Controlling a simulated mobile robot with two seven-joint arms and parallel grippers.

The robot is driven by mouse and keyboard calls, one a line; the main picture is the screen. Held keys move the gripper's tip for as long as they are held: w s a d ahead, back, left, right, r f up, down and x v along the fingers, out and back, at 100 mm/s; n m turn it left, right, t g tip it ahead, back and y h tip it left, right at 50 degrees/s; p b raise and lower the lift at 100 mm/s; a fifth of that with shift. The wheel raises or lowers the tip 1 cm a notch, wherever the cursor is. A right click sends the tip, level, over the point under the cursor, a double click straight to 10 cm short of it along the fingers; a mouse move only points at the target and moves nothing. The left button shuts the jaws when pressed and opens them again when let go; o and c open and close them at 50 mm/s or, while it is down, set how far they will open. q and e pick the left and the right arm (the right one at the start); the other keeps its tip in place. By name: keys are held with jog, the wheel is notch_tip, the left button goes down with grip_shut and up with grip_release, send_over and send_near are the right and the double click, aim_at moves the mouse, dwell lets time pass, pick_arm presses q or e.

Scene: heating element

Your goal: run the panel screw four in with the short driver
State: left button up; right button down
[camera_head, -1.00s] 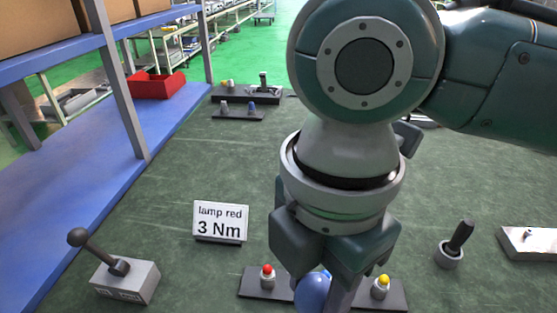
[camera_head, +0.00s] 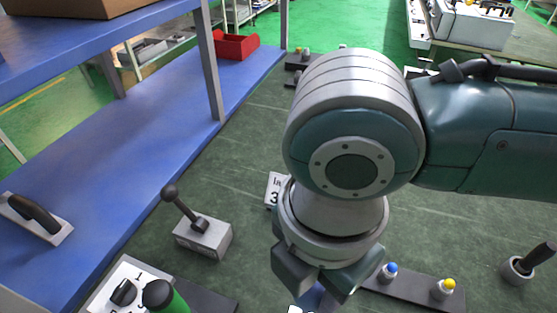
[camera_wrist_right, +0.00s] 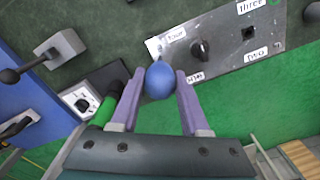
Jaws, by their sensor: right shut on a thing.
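My right gripper (camera_head: 318,296) points down at the lower middle of the head view. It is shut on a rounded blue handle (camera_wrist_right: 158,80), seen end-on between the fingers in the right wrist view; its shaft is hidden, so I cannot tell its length. A grey panel (camera_wrist_right: 240,62) lies beyond the fingertips to the right in that view. I cannot make out screw four. My left gripper is not in view.
A grey block with a black lever (camera_head: 203,237) stands left of my gripper. A green-handled object (camera_head: 168,298) and a white dial plate (camera_head: 125,283) are at the lower left. A dark strip bears blue (camera_head: 388,271) and yellow (camera_head: 444,288) caps. A blue shelf (camera_head: 130,150) borders the left.

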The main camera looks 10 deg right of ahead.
jog(key=shift+f+b, duration=1.75)
jog(key=shift+f, duration=0.85)
jog(key=shift+p, duration=0.6)
